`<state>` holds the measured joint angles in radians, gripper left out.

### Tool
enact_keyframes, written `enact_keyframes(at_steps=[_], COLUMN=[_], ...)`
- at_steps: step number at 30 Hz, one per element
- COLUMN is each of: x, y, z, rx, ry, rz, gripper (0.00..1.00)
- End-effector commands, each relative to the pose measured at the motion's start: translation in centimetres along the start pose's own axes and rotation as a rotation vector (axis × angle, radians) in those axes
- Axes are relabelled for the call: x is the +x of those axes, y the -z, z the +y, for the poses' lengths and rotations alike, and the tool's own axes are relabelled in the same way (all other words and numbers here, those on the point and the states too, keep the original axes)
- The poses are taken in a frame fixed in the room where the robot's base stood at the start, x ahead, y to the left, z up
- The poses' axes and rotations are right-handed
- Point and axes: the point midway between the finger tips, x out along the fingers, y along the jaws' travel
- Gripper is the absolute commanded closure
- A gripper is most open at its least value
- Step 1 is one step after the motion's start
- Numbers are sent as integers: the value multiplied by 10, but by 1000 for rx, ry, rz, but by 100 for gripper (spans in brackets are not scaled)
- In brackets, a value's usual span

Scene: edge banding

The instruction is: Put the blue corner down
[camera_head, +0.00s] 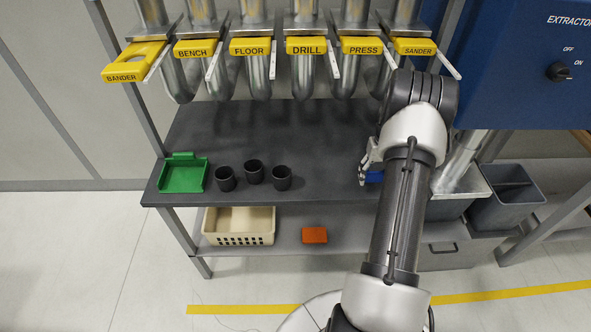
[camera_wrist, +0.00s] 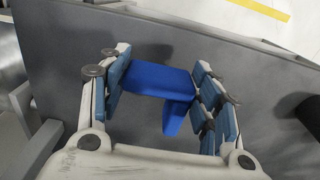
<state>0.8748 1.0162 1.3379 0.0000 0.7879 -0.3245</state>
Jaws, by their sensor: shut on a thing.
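The blue corner (camera_wrist: 158,80) is an angled blue piece between the fingers of my gripper (camera_wrist: 167,82) in the wrist view. My gripper is shut on it, with the blue-padded fingers on both sides. In the head view my gripper (camera_head: 369,166) is over the right part of the dark shelf top (camera_head: 320,165), near its front edge. A small part of the blue corner (camera_head: 374,177) shows below it; my arm hides the rest. I cannot tell whether the corner touches the shelf top.
A green tray (camera_head: 182,178) and three dark cups (camera_head: 254,172) stand at the left of the shelf top. Its middle is clear. A cream basket (camera_head: 238,239) and an orange block (camera_head: 314,235) are on the lower shelf. Pipes with yellow labelled gates (camera_head: 306,46) stand behind.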

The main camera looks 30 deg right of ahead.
Motion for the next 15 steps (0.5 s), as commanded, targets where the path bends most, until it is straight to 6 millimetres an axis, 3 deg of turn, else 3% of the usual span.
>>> enact_keyframes(at_steps=[15], x=[2], y=[0], z=[-132], rx=[-6], ry=[0], rz=[1], gripper=[55])
